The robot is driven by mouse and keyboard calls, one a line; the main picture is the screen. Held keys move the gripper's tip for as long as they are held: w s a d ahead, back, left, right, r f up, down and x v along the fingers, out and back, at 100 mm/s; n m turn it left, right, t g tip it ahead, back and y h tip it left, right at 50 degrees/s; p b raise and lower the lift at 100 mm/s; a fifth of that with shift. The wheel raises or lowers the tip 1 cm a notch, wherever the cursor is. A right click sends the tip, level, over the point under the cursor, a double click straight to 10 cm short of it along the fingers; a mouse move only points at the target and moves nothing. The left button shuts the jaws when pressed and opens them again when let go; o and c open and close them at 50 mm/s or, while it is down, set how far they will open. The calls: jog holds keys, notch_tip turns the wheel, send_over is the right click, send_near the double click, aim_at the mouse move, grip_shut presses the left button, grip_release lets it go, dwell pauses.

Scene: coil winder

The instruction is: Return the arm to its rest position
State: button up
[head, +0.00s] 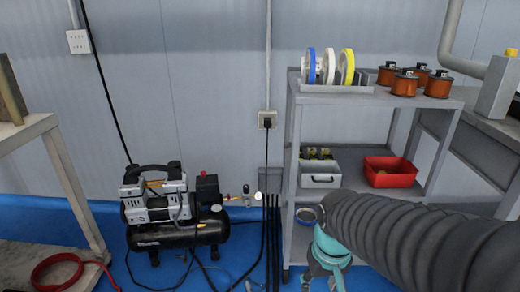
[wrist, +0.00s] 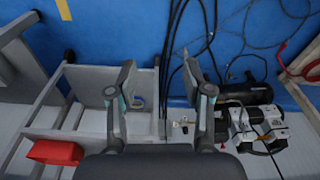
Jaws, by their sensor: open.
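My arm, in a dark ribbed sleeve (head: 405,232), reaches in from the lower right of the head view. My gripper (head: 325,274) hangs at its end, pointing down in front of the lower part of a grey shelf cart (head: 292,150). In the wrist view my gripper (wrist: 158,75) has its two fingers spread wide apart with nothing between them. Behind the gap are the cart's edge, black cables and the blue floor. The arm partly hides the cart's lower right side.
An air compressor (head: 170,212) stands left of the cart, with black cables (head: 271,235) between. The cart holds tape rolls (head: 328,67), copper coils (head: 404,84), a red bin (head: 390,172) and a grey bin (head: 320,175). A bench (head: 30,130) is at left, another surface (head: 490,122) at right.

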jog(key=s+d+r+m+t+p, duration=0.1)
jog(key=s+d+r+t, duration=0.2)
jog(key=s+r, duration=0.3)
jog(key=shift+r+t, duration=0.6)
jog(key=shift+r, duration=1.2)
